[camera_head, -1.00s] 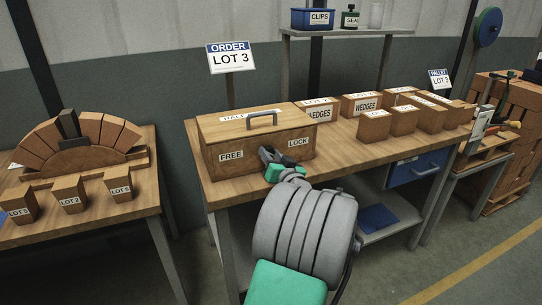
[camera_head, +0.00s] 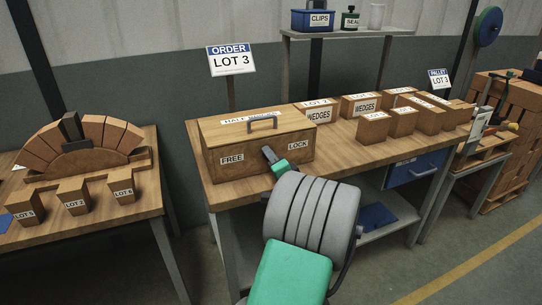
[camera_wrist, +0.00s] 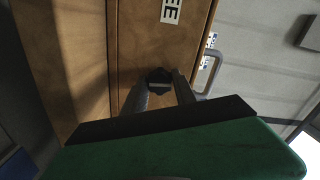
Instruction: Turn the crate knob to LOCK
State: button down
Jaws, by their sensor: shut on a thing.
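The wooden crate (camera_head: 262,168) stands on the bench with FREE on the left of its front and LOCK on the right. The dark knob (camera_wrist: 159,76) is on the crate's front in the wrist view, between my fingertips. My gripper (camera_head: 267,152) reaches the crate front between the two words, nearer LOCK. In the wrist view my gripper (camera_wrist: 160,90) is shut on the knob, one finger on each side. Part of the FREE label (camera_wrist: 171,10) shows at the top there. In the head view my gripper hides the knob, and I cannot tell which way it points.
A grey handle (camera_head: 262,121) stands on the crate's lid. Several wooden wedge blocks (camera_head: 373,127) fill the bench to the right. An order sign (camera_head: 231,59) reading LOT 3 stands behind the crate. A left table (camera_head: 95,211) holds an arch of bricks.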

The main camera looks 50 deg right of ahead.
jog(key=shift+m, duration=0.4)
jog(key=shift+f, duration=0.1)
jog(key=c, duration=1)
grip_release()
jog(key=v, duration=0.8)
